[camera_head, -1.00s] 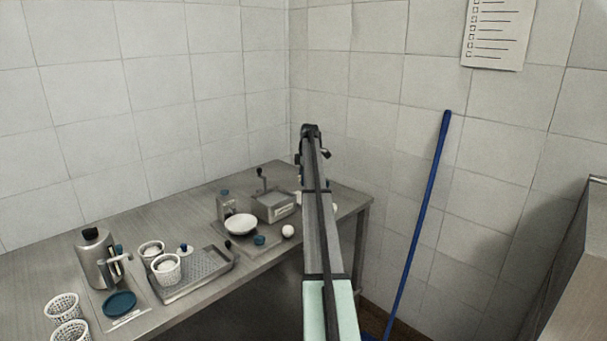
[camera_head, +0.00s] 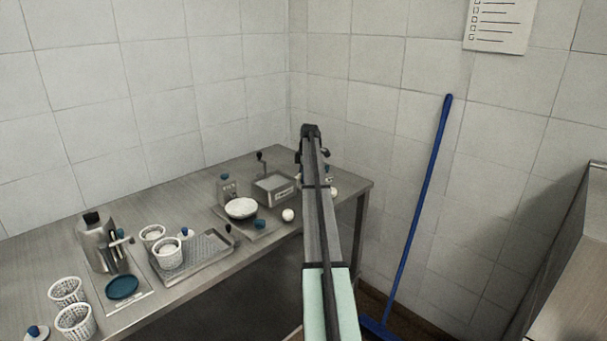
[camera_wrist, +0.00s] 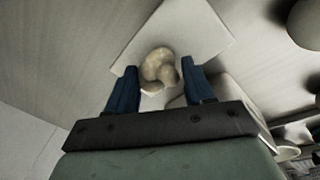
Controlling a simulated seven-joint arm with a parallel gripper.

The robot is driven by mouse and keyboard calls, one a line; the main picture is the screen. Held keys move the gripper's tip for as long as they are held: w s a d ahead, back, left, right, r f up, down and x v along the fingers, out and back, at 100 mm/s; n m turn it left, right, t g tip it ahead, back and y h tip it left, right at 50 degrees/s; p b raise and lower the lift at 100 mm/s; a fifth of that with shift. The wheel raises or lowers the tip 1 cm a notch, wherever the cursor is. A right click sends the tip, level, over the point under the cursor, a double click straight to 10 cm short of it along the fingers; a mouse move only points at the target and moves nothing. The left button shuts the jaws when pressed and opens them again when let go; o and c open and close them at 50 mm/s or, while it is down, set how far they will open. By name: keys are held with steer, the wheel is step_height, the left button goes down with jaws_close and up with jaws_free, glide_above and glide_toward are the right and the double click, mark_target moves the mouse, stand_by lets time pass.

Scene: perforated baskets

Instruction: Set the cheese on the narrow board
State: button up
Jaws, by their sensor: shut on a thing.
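In the wrist view, my gripper (camera_wrist: 161,74) has its blue fingers on either side of a lumpy cream-coloured cheese (camera_wrist: 158,63), and is shut on it. A pale, straight-edged board (camera_wrist: 205,32) shows behind and below the cheese. I cannot tell whether the cheese touches it, nor whether it is the narrow board.
The metal bench (camera_head: 190,195) runs along the wall. A blue pole (camera_head: 421,205) leans at right.

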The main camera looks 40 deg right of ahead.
steer(key=shift+f, duration=0.55)
stand_by(1.1)
steer(key=o, duration=1.2)
steer(key=shift+r, duration=0.1)
steer(key=shift+r, duration=3.9)
